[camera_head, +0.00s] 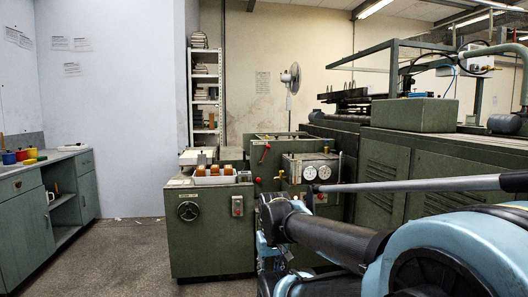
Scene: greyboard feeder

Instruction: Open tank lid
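A green machine unit (211,232) stands in the middle, with a dark handwheel and a small red-buttoned box on its front. Behind and right of it is a green tank-like box (272,178) with a red-knobbed lever (265,152). To its right is a metal panel with two round gauges (310,170) and red-tipped levers. I cannot tell which top surface is the tank lid; no raised lid shows clearly. My blue and black arm fills the lower right and hides part of the boxes. I cannot make out my gripper's fingers.
A white tray (213,180) with orange-brown blocks sits on the green unit. A counter (45,185) with coloured pots stands at left; a large green machine (425,170) stands at right. A grey rod (420,185) crosses above my arm. The left-centre floor is clear.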

